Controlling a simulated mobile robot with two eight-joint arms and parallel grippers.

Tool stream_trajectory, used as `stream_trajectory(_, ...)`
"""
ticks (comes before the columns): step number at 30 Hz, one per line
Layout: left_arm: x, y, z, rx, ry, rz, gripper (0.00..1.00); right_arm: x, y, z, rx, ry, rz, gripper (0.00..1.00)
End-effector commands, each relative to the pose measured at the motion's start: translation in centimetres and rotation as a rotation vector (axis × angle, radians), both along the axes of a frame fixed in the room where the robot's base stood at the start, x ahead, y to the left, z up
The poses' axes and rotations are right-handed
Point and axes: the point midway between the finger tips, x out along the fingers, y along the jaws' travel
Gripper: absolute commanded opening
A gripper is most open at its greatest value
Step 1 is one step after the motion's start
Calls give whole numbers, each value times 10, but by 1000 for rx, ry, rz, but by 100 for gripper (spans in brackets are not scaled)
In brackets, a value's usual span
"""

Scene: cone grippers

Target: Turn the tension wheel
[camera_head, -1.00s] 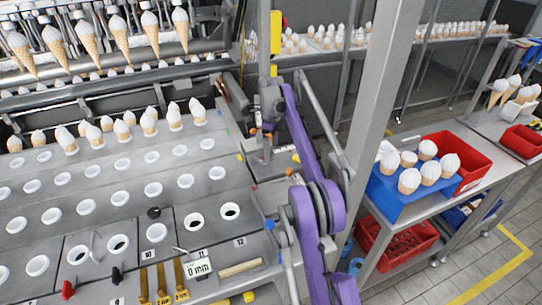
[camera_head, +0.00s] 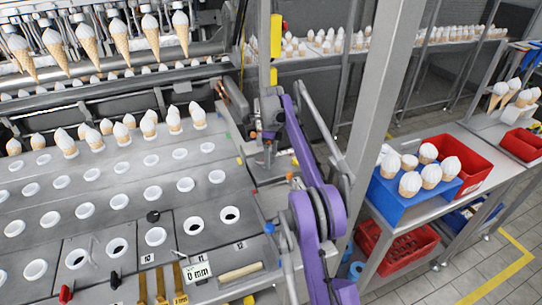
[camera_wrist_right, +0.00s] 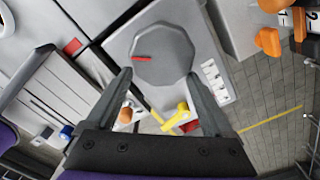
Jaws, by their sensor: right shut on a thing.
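The tension wheel (camera_wrist_right: 163,55) is a grey, many-sided knob with a red mark, on a light grey plate in the right wrist view. The red mark lies left of its centre and points nearly sideways. My right gripper (camera_wrist_right: 160,77) is shut on the wheel, with one finger at each side of its lower part. In the head view, my right gripper (camera_head: 268,128) is at the machine's right edge, beside the grey post. The wheel cannot be made out there behind the gripper. My left gripper is not in view.
A yellow handle (camera_wrist_right: 178,118) shows between the fingers, below the wheel. An orange knob (camera_wrist_right: 268,40) is to the right. In the head view, the cone plate (camera_head: 100,185) lies left of the arm. A thick grey post (camera_head: 378,110) and a blue cone holder (camera_head: 405,195) are to the right.

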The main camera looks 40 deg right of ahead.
Motion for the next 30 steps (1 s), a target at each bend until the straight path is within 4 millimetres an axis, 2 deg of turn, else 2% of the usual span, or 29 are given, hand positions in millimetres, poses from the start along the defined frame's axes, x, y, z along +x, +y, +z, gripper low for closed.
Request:
stream_trajectory(17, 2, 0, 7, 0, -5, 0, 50, 2, -1, 2, 1, -2, 78, 30)
stream_trajectory(23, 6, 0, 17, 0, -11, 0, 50, 4, -3, 3, 1, -3, 187, 30)
stream_trajectory(30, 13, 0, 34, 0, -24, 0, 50, 9, -6, 4, 1, -4, 406, 30)
